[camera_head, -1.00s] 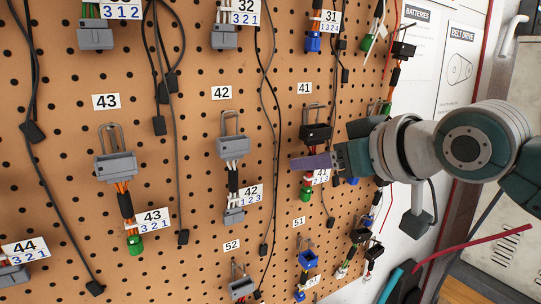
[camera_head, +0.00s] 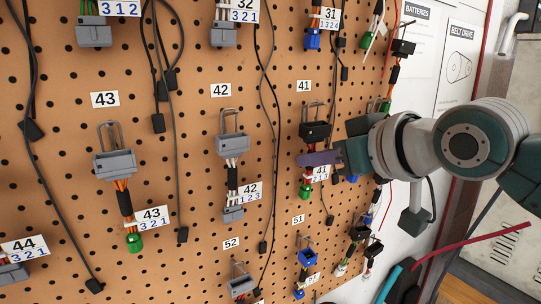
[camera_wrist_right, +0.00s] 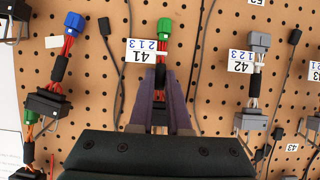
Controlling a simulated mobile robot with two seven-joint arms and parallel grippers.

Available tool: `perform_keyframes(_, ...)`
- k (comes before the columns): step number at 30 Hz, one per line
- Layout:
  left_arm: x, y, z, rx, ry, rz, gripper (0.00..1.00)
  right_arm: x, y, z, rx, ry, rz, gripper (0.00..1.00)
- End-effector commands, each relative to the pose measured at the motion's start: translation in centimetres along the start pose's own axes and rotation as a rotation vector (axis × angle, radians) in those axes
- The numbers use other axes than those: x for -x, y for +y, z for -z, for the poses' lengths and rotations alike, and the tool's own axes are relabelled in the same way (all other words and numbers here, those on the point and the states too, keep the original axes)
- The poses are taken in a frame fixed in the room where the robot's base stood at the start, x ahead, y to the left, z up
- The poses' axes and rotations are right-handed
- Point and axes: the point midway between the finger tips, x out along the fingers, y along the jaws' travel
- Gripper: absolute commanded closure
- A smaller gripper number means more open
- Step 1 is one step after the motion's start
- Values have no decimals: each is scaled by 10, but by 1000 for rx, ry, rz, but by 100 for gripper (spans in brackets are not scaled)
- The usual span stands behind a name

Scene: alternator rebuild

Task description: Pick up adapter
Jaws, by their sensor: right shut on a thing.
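The adapter (camera_head: 315,131) marked 41 hangs on the pegboard. It has a black connector at the top, a dark sleeve with wires, a white tag and a green end (camera_head: 305,191). My right gripper (camera_head: 305,159) reaches in from the right with purple fingers and is shut on the adapter below its black connector. In the right wrist view, the purple fingers (camera_wrist_right: 160,82) lie on both sides of the adapter's dark sleeve, with the green end (camera_wrist_right: 164,27) beyond them. The fingers partly hide the sleeve and wires. My left gripper is not in view.
The pegboard (camera_head: 190,190) carries several other adapters, including grey ones at 42 (camera_head: 233,145) and 43 (camera_head: 114,164). A blue one (camera_head: 307,258) hangs below at 51. Grey cables (camera_head: 267,150) with black ends hang between them, close to the gripper.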

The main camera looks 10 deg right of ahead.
Motion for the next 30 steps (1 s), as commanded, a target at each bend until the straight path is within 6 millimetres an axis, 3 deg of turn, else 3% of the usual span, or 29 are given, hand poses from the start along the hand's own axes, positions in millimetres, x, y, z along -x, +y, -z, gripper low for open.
perform_keyframes(10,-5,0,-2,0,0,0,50,6,0,15,2,5,1,100)
perform_keyframes(14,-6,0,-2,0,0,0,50,21,1,6,0,0,-1,100)
perform_keyframes(17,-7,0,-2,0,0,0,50,37,0,-1,3,-2,1,100)
perform_keyframes(24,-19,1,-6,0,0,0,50,100,1,-32,3,-7,-2,100)
perform_keyframes(30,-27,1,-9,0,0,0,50,141,0,-46,2,-5,0,100)
